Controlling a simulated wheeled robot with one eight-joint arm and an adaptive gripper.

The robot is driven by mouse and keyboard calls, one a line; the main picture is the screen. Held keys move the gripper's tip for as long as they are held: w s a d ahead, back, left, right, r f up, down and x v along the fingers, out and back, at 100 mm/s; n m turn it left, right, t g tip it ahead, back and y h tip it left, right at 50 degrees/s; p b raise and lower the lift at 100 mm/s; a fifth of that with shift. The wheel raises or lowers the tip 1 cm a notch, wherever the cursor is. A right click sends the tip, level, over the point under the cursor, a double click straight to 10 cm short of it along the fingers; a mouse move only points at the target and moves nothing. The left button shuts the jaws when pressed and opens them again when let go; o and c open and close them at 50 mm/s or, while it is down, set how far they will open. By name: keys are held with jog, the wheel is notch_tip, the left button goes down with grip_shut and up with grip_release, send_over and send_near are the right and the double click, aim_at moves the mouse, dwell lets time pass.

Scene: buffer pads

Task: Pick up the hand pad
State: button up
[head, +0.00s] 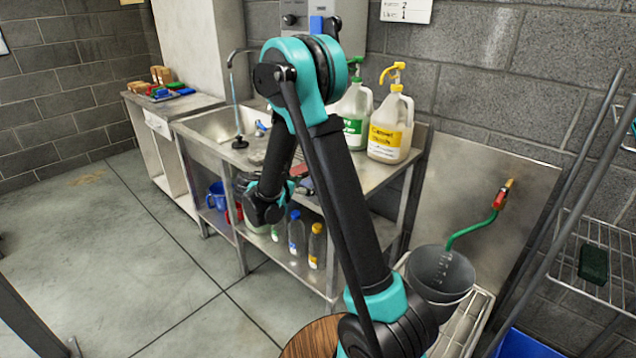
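A dark green rectangular pad (593,264), which looks like a hand pad, lies on the wire shelf at the far right. A small red item (299,171) and a dark flat item beside it lie on the steel counter, partly hidden behind my arm; I cannot tell what they are. My arm rises from the lower right, bends at the top and comes down in front of the counter. My gripper (265,207) is at its lower end, in front of the counter edge and far left of the green pad. Its fingers are not clear.
The steel counter (377,176) carries two jugs (389,130) (355,112) and a sink. Several bottles (296,232) stand on its lower shelf. A grey bucket (440,272) with a green hose stands between counter and wire rack (590,232).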

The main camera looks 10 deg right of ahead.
jog(key=c, duration=1.1)
jog(key=shift+c, duration=0.2)
notch_tip(320, 180, up, 20)
